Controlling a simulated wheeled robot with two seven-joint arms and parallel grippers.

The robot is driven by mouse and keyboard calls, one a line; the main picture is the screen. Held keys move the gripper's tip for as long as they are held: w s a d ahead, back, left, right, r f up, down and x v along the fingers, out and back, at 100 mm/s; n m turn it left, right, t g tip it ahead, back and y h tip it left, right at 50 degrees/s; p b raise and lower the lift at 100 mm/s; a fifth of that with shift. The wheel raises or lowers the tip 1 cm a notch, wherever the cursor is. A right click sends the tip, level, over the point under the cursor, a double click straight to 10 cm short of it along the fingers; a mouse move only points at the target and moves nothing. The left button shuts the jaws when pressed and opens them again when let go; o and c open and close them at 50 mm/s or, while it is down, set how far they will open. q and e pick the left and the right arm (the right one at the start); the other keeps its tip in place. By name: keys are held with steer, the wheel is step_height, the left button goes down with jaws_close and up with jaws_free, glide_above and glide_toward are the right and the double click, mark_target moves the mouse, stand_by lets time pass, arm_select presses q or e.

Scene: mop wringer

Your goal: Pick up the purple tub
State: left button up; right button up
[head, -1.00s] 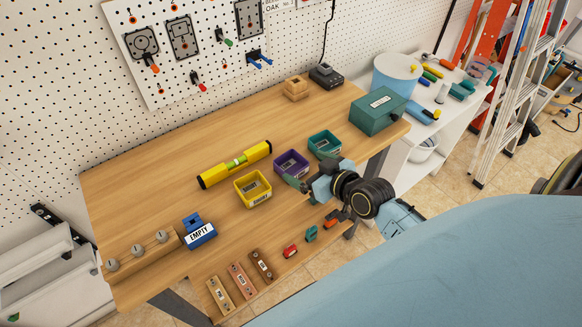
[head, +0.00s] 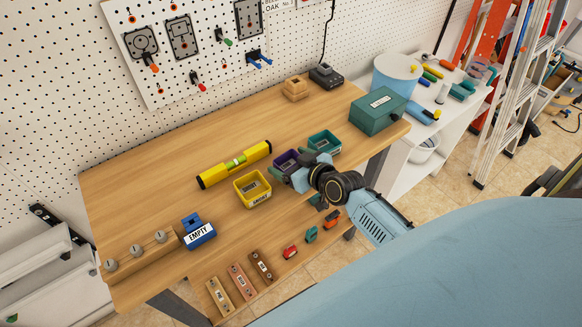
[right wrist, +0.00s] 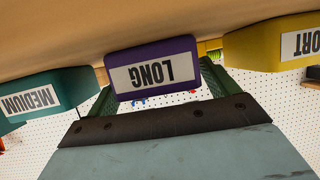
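The purple tub (head: 285,157) stands on the workbench between the yellow and teal tubs, partly hidden by my right gripper in the head view. In the right wrist view the purple tub (right wrist: 190,47) shows its front with a white label reading LONG, upside down. My right gripper (head: 295,165) is at the tub's near side. Its dark green fingers (right wrist: 158,78) are spread, one on each side of the tub. I cannot tell whether they touch its walls. My left gripper is not in view.
The yellow tub (head: 267,195) and the teal tub (head: 325,152) stand close on either side. A yellow level (head: 215,174) lies behind the yellow tub. A green box (head: 372,120) stands at the bench's right end. Bare bench lies behind the tubs.

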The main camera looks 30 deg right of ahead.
steer(key=c, duration=0.8)
